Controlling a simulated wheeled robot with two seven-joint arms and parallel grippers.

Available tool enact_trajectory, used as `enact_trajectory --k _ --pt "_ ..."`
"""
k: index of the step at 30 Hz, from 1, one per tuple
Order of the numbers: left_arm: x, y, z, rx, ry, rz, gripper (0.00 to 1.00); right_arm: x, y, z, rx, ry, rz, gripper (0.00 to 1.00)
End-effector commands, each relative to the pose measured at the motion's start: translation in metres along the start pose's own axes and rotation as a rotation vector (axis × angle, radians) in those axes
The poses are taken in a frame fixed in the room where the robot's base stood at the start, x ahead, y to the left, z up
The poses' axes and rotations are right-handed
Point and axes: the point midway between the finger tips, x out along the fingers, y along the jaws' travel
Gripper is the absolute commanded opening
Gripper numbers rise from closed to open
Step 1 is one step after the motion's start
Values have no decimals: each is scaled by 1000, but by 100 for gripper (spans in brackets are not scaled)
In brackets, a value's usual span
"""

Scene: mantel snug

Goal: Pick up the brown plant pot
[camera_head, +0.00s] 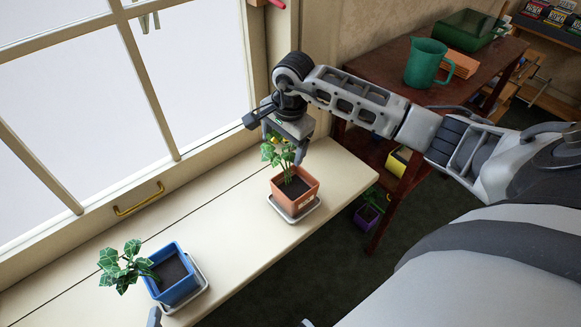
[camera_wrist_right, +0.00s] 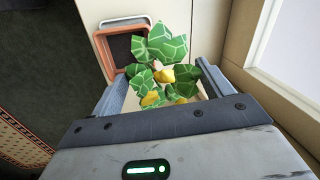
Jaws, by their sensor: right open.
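The brown plant pot (camera_head: 298,196), a square terracotta-coloured pot with dark soil and a leafy plant, stands upright on a pale saucer on the window sill. My right gripper (camera_head: 285,143) is above it, pointing down at the top of the plant. In the right wrist view, the fingers of my right gripper (camera_wrist_right: 162,85) are apart, with green leaves and yellow fruits or flowers between or just beyond them. The pot's rim (camera_wrist_right: 105,61) shows past the fingertips at the upper left. Small grey parts at the head view's bottom edge may be my left gripper; its jaws are not clear.
A blue pot (camera_head: 181,287) with a plant stands on a saucer nearer on the sill (camera_head: 232,236). The window (camera_head: 80,90) borders the sill. A wooden table (camera_head: 385,65) with a green jug (camera_head: 425,62) stands to the right. The sill between the pots is clear.

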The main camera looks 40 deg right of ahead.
Motion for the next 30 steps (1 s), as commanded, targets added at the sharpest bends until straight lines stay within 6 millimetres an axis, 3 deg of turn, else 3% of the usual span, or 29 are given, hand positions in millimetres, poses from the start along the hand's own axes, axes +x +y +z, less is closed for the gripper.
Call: enact_trajectory --k 3,4,12,23,30 --pt "0 0 0 0 1 1 100 0 0 0 0 0 0 79" --pt "0 0 0 0 1 1 100 0 0 0 0 0 0 73" --pt "-1 1 -1 -1 4 1 100 -1 0 0 1 0 0 0" --pt "-2 0 -1 -3 3 0 100 -5 -2 0 1 0 -3 0" --pt "-3 0 -3 -2 8 -3 100 -24 -4 -1 0 1 -3 0"
